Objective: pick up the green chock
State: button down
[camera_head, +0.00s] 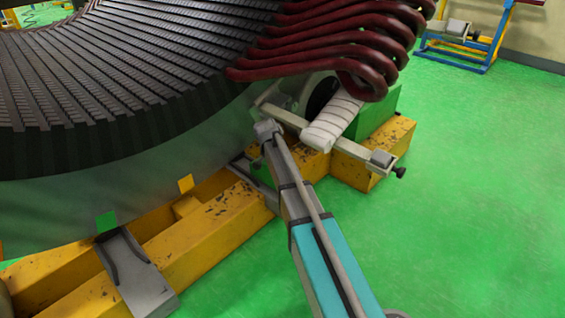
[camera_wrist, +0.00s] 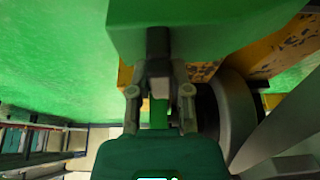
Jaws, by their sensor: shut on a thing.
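The green chock (camera_wrist: 215,25) fills the top of the wrist view as a large block, with a short dark handle on the side facing my gripper. My gripper (camera_wrist: 160,90) is shut on that handle, and its fingers hide part of it. In the head view, a green block (camera_head: 377,113) shows at the end of the yellow base, partly covered by a white ribbed piece. I cannot tell for sure that it is the same chock. I cannot make out my gripper's fingers in the head view. Whether the chock touches the base is hidden.
The large dark stator (camera_head: 90,65) with red coil ends (camera_head: 345,40) stands close above the yellow base beams (camera_head: 215,235). In the wrist view, a grey round part (camera_wrist: 236,105) is right of my gripper. Green floor (camera_head: 480,210) is free at the right. A blue stand (camera_head: 470,60) is behind.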

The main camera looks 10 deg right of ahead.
jog(key=shift+r+p, duration=0.65)
jog(key=shift+r, duration=0.2)
jog(key=s+a+r+p, duration=0.1)
jog(key=s+r+p, duration=0.9)
jog(key=s, duration=0.4)
jog(key=shift+r, duration=0.2)
notch_tip(320, 180, up, 45)
jog(key=p, duration=4.5)
jog(key=shift+f, duration=0.15)
jog(key=shift+s, duration=0.1)
